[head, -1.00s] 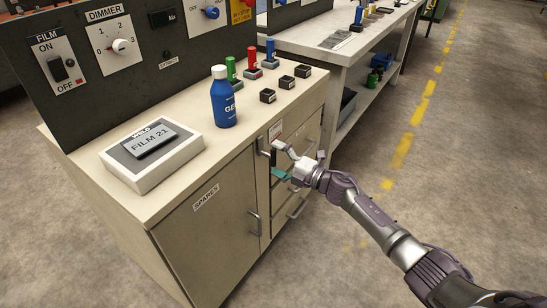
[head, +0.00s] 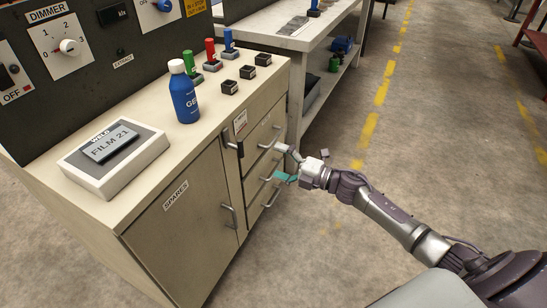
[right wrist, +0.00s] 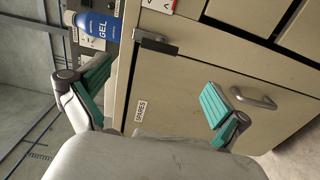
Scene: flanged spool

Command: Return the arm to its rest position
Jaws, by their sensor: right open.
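My right arm comes in from the lower right of the head view. Its gripper (head: 284,163) is open and empty, in front of the cabinet's drawer side. In the right wrist view its two teal-padded fingers (right wrist: 157,92) are spread wide with nothing between them. Beyond them are the beige cabinet front, a SPARES label (right wrist: 140,109) and a bar handle (right wrist: 254,97). Whether the fingers touch the drawer handles cannot be told from the head view. My left gripper is not in view.
A panel with dials (head: 68,47) stands behind. A workbench (head: 290,26) is beyond. The floor (head: 440,120) at right is open.

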